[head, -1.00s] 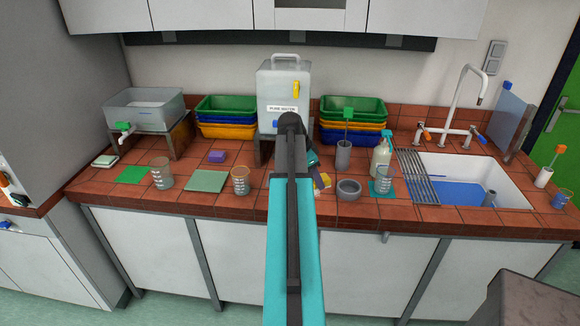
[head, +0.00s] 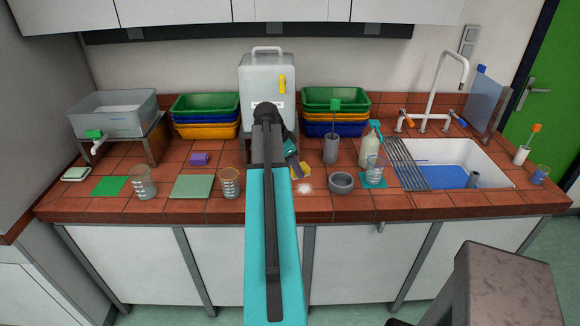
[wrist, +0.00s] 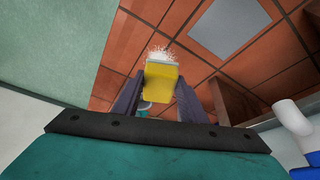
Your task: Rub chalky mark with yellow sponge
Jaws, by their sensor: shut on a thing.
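The yellow sponge (head: 301,171) is in my gripper (wrist: 160,82), above or on the brown-red tiled bench in front of the water tank. In the wrist view the sponge (wrist: 160,88) sits between both fingers, with a pale strip at its far end. The chalky mark (head: 305,188) is a white speckled patch on the tiles, just on the near side of the sponge in the head view. In the wrist view the mark (wrist: 161,54) shows right at the sponge's far edge, partly hidden by it. I cannot tell whether they touch.
A grey bowl (head: 341,183) and grey holder (head: 331,149) stand right of the mark. A beaker (head: 229,183) stands left. The water tank (head: 254,82) and stacked trays (head: 336,97) are behind. A spray bottle (head: 370,150) and sink (head: 470,152) lie farther right.

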